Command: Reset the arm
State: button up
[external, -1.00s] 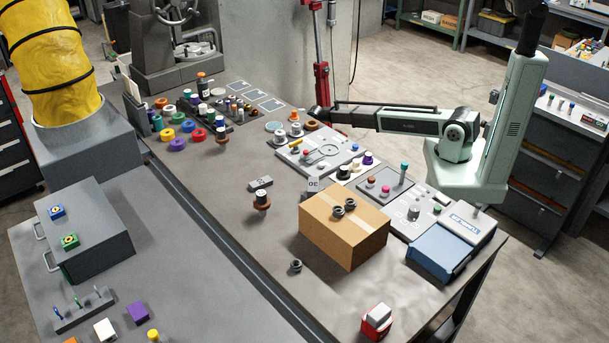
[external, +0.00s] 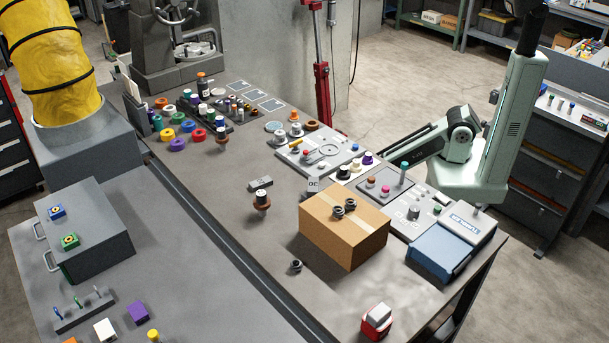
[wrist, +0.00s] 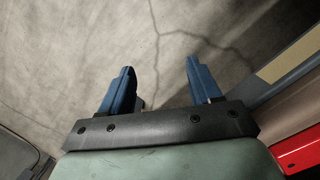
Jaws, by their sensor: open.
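My gripper (wrist: 158,68) shows in the wrist view with its two blue fingers spread wide. Nothing is between them; bare cracked concrete floor (wrist: 100,40) lies beyond the fingertips. I cannot make out the fingers there.
A cardboard box (external: 340,236) with dark rings on top stands on the long workbench (external: 215,215). A blue-grey case (external: 446,250) and a control panel (external: 320,155) sit near my arm. A red edge (wrist: 298,150) shows at the wrist view's lower right.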

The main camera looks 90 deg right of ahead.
jog(key=s+a+m+g, duration=0.1)
jog(key=s+a+g, duration=0.3)
jog(key=s, duration=1.2)
jog(key=shift+s+a, duration=0.2)
jog(key=shift+a, duration=1)
jog(key=shift+r, duration=0.1)
